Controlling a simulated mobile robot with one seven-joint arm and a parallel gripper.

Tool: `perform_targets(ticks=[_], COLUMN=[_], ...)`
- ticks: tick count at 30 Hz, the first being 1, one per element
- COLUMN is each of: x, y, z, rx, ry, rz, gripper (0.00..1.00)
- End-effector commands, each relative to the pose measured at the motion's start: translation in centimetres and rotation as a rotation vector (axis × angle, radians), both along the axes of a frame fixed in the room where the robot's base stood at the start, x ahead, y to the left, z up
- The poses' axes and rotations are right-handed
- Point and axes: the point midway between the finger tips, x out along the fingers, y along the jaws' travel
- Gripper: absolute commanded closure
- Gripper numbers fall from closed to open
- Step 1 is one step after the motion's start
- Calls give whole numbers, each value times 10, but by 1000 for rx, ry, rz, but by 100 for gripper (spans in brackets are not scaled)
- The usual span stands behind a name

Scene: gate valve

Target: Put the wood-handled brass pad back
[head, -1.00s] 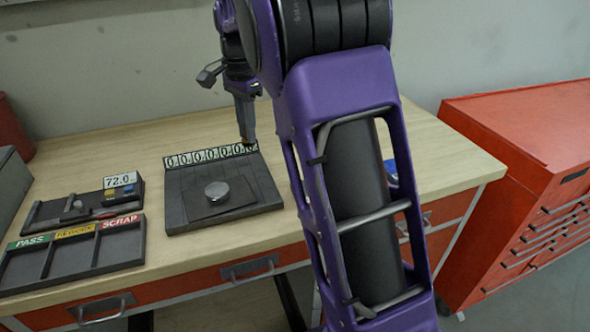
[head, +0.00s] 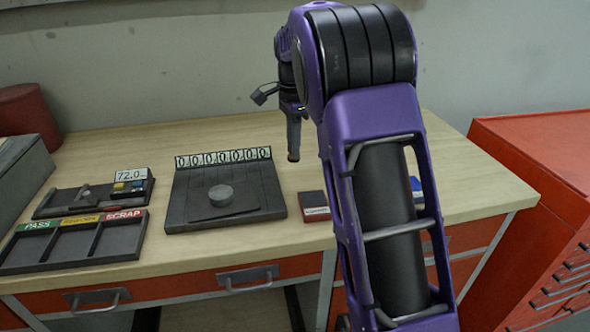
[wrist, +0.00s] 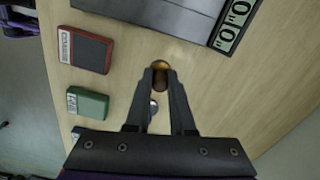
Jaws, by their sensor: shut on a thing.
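My gripper (wrist: 161,74) is shut on the wood-handled brass pad (wrist: 160,82), whose brown handle and brass-coloured end show between the fingertips in the wrist view. In the head view my gripper (head: 293,158) points down above the table, right of the dark plate with the number strip. The pad is too small there to make out clearly. A dark red block (wrist: 86,49) and a green block (wrist: 88,103), each with a pale label, lie on the table left of the fingers in the wrist view. A small silvery round thing (wrist: 153,107) shows between the fingers.
The dark stepped plate (head: 182,208) carries a silver puck (head: 221,195) and a number strip (head: 222,157). The sorting tray (head: 70,265) and a gauge reading 72.0 (head: 130,176) are at left. The red block (head: 314,206) is near the front edge. A red cabinet (head: 545,190) stands right.

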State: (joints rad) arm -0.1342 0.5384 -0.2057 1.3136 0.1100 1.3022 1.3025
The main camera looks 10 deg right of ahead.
Motion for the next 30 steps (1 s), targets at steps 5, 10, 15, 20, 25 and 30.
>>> perform_targets(ticks=[5, 10, 15, 20, 25, 30], x=[0, -1, 0, 0, 0, 0], y=[0, 0, 0, 0, 0, 0], z=[-17, -37, -53, -52, -56, -55], rx=[0, 1, 0, 0, 0, 0], ry=[0, 2, -1, -2, -1, -1], rz=[1, 1, 1, 1, 1, 1], gripper=[100, 100, 100, 100, 100, 48])
